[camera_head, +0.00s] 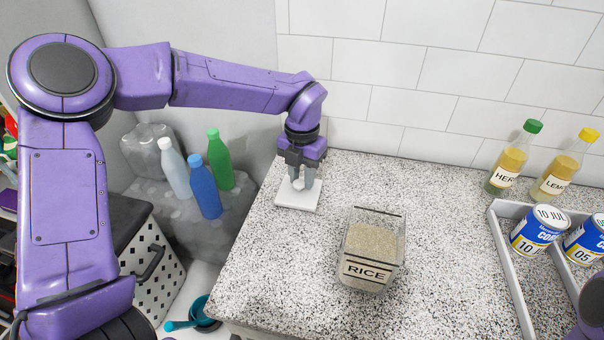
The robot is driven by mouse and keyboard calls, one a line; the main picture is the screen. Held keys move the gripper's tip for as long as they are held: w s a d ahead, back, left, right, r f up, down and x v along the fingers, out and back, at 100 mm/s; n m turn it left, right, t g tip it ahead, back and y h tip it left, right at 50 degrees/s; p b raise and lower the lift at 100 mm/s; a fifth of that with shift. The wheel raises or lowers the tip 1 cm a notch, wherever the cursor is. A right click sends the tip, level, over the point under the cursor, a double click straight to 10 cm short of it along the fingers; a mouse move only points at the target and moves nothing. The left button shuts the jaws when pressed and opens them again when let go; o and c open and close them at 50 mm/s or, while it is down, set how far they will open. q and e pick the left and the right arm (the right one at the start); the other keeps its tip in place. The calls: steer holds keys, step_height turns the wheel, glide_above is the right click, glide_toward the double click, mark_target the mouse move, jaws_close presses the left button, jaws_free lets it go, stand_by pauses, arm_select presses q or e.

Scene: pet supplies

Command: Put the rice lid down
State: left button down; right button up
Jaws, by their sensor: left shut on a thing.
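The rice lid (297,198) is a flat white square at the back left of the speckled counter, close to the left edge. My left gripper (301,182) points down over it, shut on its raised middle part. The lid looks level and at or just above the counter; I cannot tell whether it touches. The rice container (366,271), clear and labelled RICE, stands uncovered to the right and nearer, with rice visible inside. Of my right arm only a purple piece shows at the lower right edge; its gripper is out of view.
A grey tray (510,262) with blue-and-white cans stands at the right. Two oil bottles (508,160) stand behind it by the tiled wall. The counter (285,265) between tray and lid is otherwise clear. Several bottles (204,188) stand lower, left of the counter.

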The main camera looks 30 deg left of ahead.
arm_select(q)
steer(key=shift+f, duration=0.15)
steer(key=c, duration=0.8)
jaws_free()
steer(key=shift+c, duration=0.2)
step_height(320, 180, up, 12)
steer(key=shift+r, duration=0.25)
